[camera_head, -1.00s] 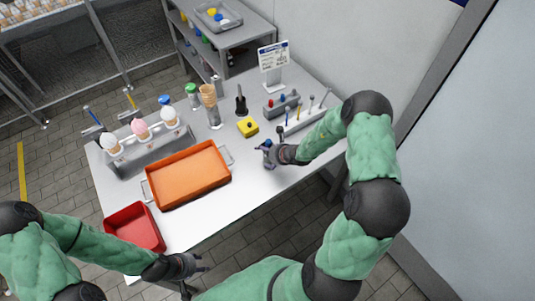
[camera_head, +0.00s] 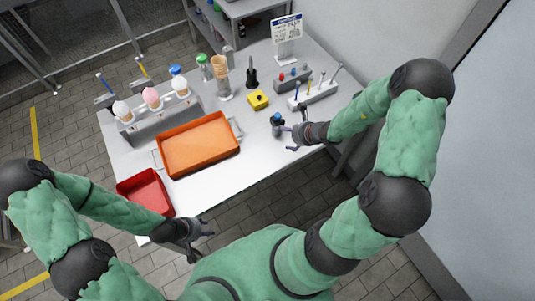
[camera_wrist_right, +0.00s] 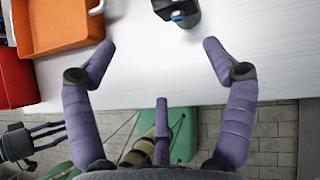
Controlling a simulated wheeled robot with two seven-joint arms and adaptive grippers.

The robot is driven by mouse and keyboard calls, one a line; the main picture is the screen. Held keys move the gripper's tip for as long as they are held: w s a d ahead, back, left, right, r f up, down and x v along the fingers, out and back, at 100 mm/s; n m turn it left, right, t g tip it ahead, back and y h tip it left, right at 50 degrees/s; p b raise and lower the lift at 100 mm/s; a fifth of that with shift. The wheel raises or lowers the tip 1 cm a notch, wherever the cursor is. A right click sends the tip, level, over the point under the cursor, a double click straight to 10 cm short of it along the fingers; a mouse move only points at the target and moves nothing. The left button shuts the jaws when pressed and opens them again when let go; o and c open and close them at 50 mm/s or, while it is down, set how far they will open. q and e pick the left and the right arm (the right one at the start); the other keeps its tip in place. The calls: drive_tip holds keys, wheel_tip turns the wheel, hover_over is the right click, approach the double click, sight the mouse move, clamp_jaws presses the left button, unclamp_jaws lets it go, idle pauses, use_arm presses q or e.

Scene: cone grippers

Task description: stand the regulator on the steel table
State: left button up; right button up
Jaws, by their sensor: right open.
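The regulator, which I take to be the small dark body with a blue top (camera_head: 277,124), stands on the steel table (camera_head: 225,186) near its right front edge. Its lower part also shows at the top edge of the right wrist view (camera_wrist_right: 180,12), cut off by the frame. My right gripper (camera_head: 289,138) is open and empty just to the right of it, with a gap seen between fingers and regulator in the wrist view (camera_wrist_right: 156,50). My left gripper (camera_head: 205,233) is open and empty in front of the table's front edge.
An orange tray (camera_head: 239,147) and a red bin (camera_head: 121,186) take up the left front. Bare table surrounds the regulator.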

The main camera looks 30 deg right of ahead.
drive_tip(key=s+a+f+n+g, duration=0.2)
drive_tip(key=s+a+f+n, duration=0.2)
drive_tip(key=a+n, duration=0.3)
drive_tip(key=s+a+f+n+g, duration=0.3)
drive_tip(key=s+a+n, duration=0.3)
drive_tip(key=n, duration=0.6)
drive_tip(key=s+a+f+n+g+y, duration=0.1)
drive_tip(key=s+a+f+n+g, duration=0.1)
drive_tip(key=s+a+f+n, duration=0.3)
drive_tip(key=a+n, duration=0.4)
drive_tip(key=n, duration=0.1)
drive_tip(key=shift+s+f+n, duration=0.15)
drive_tip(key=shift+f+n, duration=0.15)
drive_tip(key=shift+f, duration=0.05)
